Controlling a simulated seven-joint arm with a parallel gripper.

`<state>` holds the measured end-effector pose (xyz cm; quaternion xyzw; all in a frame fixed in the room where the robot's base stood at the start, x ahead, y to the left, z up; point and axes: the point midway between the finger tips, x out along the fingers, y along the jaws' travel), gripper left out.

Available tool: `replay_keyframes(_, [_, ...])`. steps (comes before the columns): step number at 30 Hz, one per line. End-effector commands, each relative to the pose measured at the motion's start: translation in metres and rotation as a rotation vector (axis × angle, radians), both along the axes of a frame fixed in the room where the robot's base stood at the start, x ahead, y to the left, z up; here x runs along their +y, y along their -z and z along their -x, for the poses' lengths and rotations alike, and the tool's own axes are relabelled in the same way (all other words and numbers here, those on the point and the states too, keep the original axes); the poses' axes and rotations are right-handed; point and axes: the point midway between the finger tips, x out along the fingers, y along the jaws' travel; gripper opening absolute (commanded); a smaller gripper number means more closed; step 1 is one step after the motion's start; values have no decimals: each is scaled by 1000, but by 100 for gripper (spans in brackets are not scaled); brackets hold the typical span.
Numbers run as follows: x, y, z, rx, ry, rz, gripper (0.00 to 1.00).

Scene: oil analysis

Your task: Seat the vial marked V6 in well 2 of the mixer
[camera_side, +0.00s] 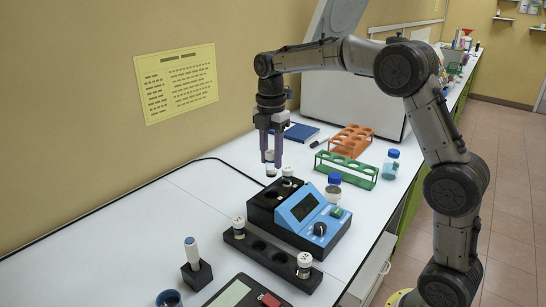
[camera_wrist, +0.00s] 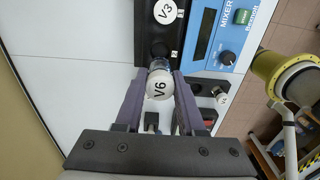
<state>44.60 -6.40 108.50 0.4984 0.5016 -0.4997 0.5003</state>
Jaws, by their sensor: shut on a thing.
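My gripper (camera_side: 270,156) is shut on the vial V6 (camera_wrist: 159,86), a white-capped glass vial held upright by its cap. It also shows between the fingers in the side view (camera_side: 270,168). It hangs above the table by the black well block of the blue mixer (camera_side: 305,209). The mixer also shows in the wrist view (camera_wrist: 232,38). A vial marked V3 (camera_wrist: 166,11) sits in one well; it shows in the side view (camera_side: 288,175) too. A dark open well (camera_wrist: 160,49) lies between V3 and V6 in the wrist view.
A black rack (camera_side: 270,255) with two white-capped vials stands in front of the mixer. A pen holder (camera_side: 197,277) and a scale (camera_side: 240,292) are nearer. Green (camera_side: 346,170) and orange (camera_side: 350,141) racks and a blue-capped bottle (camera_side: 334,187) stand behind.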

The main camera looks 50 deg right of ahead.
Motion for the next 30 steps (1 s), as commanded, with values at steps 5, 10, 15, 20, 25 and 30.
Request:
replay_keyframes(5, [-2, 11, 1, 1, 4, 0, 0])
replay_keyframes(10, [-1, 27, 1, 2, 4, 0, 0])
replay_keyframes(15, [-1, 42, 1, 1, 4, 0, 0])
replay_keyframes(20, [-1, 50, 1, 0, 4, 0, 0])
replay_keyframes(25, [-1, 53, 1, 0, 4, 0, 0])
replay_keyframes(30, [-1, 53, 1, 0, 4, 0, 0])
